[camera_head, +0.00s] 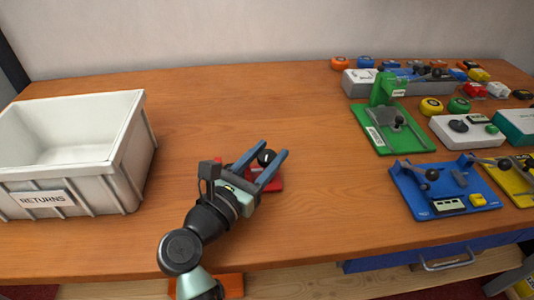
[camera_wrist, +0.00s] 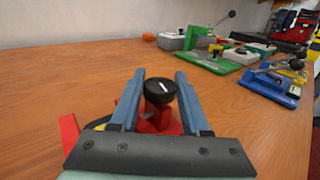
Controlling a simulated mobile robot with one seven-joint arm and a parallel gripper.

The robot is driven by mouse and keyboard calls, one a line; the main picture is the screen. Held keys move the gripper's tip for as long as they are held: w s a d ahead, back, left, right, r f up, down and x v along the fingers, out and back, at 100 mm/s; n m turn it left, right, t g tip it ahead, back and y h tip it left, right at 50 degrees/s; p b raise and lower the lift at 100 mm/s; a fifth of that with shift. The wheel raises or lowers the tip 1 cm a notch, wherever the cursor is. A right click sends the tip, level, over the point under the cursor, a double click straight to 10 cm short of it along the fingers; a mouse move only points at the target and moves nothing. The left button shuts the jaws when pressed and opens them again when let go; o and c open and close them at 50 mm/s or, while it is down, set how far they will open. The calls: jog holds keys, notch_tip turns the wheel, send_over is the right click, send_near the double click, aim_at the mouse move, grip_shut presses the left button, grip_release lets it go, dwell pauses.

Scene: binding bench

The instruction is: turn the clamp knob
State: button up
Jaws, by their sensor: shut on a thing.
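The clamp knob (camera_wrist: 159,91) is black and round with a white mark on its top. It sits on a red clamp (camera_wrist: 160,122) on the table. In the head view the knob (camera_head: 266,157) shows between the two blue fingers of my gripper (camera_head: 268,161), and a piece of the red clamp (camera_head: 274,184) shows beside the fingers. In the wrist view the fingers of my gripper (camera_wrist: 161,82) stand on either side of the knob, shut on it. The lower part of the clamp is partly hidden by my gripper.
A white bin marked RETURNS (camera_head: 44,200) stands at the left. A green device (camera_head: 393,130), a blue device (camera_head: 446,187) and a yellow one (camera_head: 522,186) stand at the right, with several coloured round items behind. The middle of the wooden table (camera_head: 250,110) is clear.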

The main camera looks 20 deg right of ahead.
grip_shut()
jog(key=shift+n+t+y+p, duration=0.3)
jog(key=shift+p, duration=0.2)
